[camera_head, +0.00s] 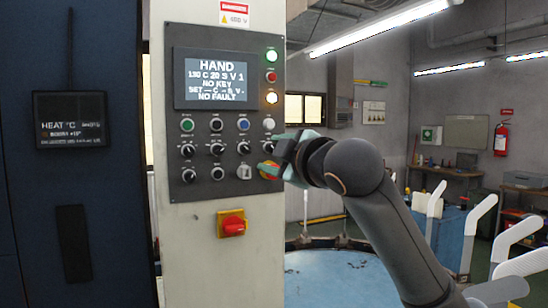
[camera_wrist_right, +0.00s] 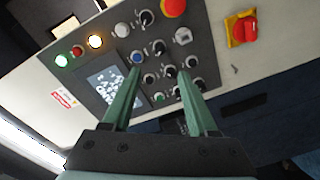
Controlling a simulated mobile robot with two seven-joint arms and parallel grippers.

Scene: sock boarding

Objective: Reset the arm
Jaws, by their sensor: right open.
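My right gripper (camera_head: 272,155) is in front of the right edge of a dark grey control panel (camera_head: 201,136). Its two green fingers stand apart with nothing between them, and the right wrist view (camera_wrist_right: 159,75) shows them pointing at the panel's knobs. I cannot tell whether the fingertips touch the panel. The panel's screen (camera_head: 212,78) reads "HAND", "NO KEY" and "NO FAULT". A red emergency button (camera_wrist_right: 173,8) shows in the right wrist view; the gripper partly covers it in the head view. My left gripper is not in view.
A red rotary switch on yellow (camera_head: 232,224) is below the panel. A dark blue cabinet (camera_head: 105,200) stands at the left. A blue round table (camera_head: 325,280) and several white upright forms (camera_head: 480,215) are at the lower right. A workbench (camera_head: 450,178) is behind.

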